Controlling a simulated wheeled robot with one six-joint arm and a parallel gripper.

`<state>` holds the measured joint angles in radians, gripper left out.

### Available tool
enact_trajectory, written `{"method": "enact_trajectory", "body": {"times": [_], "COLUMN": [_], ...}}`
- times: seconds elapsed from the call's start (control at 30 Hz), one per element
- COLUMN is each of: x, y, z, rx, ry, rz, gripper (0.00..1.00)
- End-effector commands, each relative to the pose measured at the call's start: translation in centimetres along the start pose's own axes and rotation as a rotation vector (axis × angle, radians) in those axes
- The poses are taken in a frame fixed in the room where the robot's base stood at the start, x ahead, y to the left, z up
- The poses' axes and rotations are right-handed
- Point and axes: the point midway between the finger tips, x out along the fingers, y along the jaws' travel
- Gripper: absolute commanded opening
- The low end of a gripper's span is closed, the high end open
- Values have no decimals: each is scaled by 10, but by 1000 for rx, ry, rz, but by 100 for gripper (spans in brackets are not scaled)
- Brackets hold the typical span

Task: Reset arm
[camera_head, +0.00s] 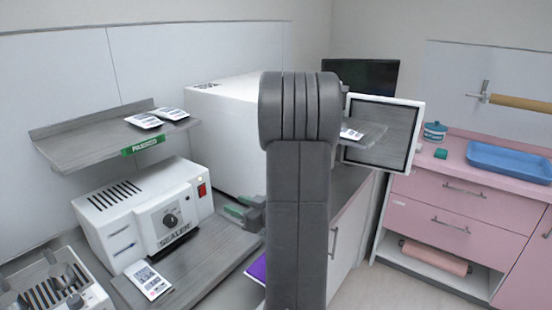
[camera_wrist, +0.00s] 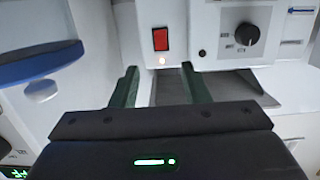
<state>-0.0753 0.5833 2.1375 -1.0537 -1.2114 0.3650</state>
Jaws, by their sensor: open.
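My gripper (camera_head: 239,207) has green fingers and is partly hidden by my own upright arm link in the head view. It hovers just right of the white sealer (camera_head: 140,212), above the grey counter. In the wrist view, my gripper (camera_wrist: 162,88) has its two fingers apart with nothing between them. The sealer's front, with a red switch (camera_wrist: 160,39) and a dark dial (camera_wrist: 246,34), lies just beyond the fingertips. I cannot tell whether they touch it.
White pouches (camera_head: 144,121) lie on the wall shelf (camera_head: 85,150) labelled PASSED. Another pouch (camera_head: 149,281) lies before the sealer. A white machine (camera_head: 225,120) stands behind my arm, its square door (camera_head: 388,132) open at right. A blue tray (camera_head: 510,160) sits on the pink cabinet (camera_head: 470,205).

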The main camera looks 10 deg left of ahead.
Motion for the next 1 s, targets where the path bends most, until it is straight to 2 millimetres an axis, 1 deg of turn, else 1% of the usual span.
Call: {"method": "enact_trajectory", "body": {"times": [0.27,0.5,0.7,0.8,1.0], "x": [44,90,120,128,128], "y": [-2,-2,-1,-2,-1], "z": [-1,-1,-1,0,0], "rx": [1,0,1,1,1], "ry": [0,-1,-1,-2,-11], "rz": [-5,-4,-2,-2,0], "gripper": [42,42,42,42,42]}}
